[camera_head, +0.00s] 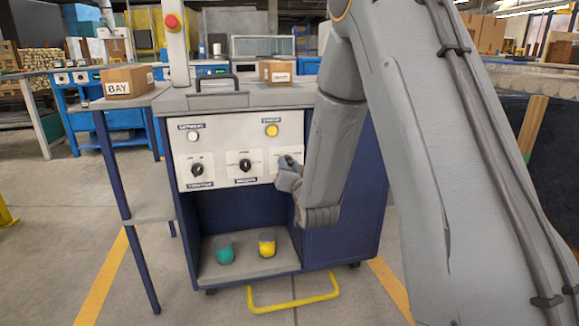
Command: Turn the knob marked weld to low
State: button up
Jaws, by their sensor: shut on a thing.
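A white control panel (219,153) is on the front of a dark blue cabinet. A black knob (197,170) is at its left and another black knob (245,165) is at its middle. The labels are too small to read, so I cannot tell which is marked weld. My gripper (284,161) is at the right part of the panel, shut on what appears to be a third knob there. My gripper and arm hide that knob, its pointer and its label.
A white button (193,136) and a yellow button (271,130) sit above the knobs. A teal-green piece (225,255) and a yellow piece (267,247) stand on the cabinet's lower shelf. A yellow floor bar (294,303) is in front. A box marked BAY (128,80) is at left.

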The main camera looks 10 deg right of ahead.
jog(key=shift+n, duration=0.4)
jog(key=n+p, duration=0.3)
jog(key=n, duration=0.2)
jog(key=shift+n, duration=0.3)
jog(key=n+p, duration=0.4)
jog(key=n, duration=0.3)
jog(key=shift+d, duration=0.1)
jog(key=n+p, duration=0.2)
jog(key=n, duration=0.3)
jog(key=shift+r+n, duration=0.1)
jog(key=shift+n, duration=0.2)
jog(key=n+p, duration=0.2)
jog(key=n, duration=0.2)
jog(key=shift+n, duration=0.4)
jog(key=o, duration=1.1)
jog(key=shift+c, duration=0.2)
